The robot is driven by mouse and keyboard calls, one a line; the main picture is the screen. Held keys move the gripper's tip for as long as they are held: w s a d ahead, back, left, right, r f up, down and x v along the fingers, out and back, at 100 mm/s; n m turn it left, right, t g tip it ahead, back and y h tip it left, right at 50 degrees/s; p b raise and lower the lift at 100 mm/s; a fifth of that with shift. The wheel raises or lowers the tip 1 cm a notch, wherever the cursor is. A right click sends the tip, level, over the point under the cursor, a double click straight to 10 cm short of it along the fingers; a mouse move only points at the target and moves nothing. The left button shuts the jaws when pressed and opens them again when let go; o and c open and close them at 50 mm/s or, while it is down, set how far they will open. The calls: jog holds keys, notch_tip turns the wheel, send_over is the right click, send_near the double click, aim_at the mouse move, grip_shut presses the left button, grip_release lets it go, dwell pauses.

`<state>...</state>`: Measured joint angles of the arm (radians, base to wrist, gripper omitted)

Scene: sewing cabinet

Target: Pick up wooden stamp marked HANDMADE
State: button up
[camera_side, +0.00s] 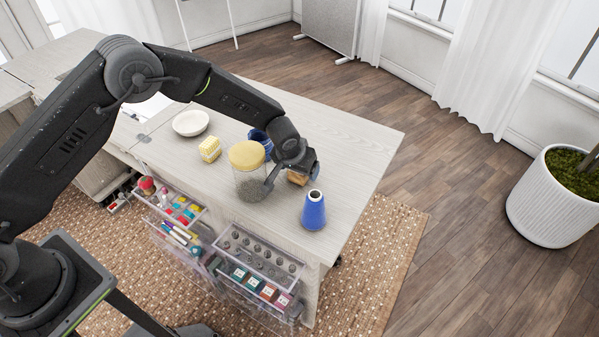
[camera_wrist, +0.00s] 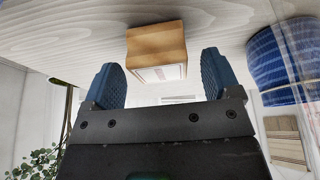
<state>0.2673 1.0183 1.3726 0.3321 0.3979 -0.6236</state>
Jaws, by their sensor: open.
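The wooden stamp (camera_wrist: 156,42) is a small tan block with a pale label face; the lettering on it is too small to read. In the wrist view it sits on the table just beyond and between the two fingers of my gripper (camera_wrist: 163,80), which is open and empty. In the side view the stamp (camera_side: 297,178) is partly hidden behind my gripper (camera_side: 290,184), which is low over the table between the glass jar and the blue thread cone. Whether the fingers touch the stamp cannot be told.
A glass jar with yellow lid (camera_side: 249,184) stands close left of my gripper. A blue thread cone (camera_side: 314,211) stands to the right, near the table edge. Behind the jar is a blue object (camera_side: 260,140). A yellow block (camera_side: 210,149) and white bowl (camera_side: 190,122) sit farther left.

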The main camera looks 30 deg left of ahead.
jog(key=shift+w+f, duration=0.25)
jog(key=shift+f, duration=0.35)
jog(key=shift+c, duration=0.4)
jog(key=c, duration=0.9)
jog(key=shift+c, duration=0.2)
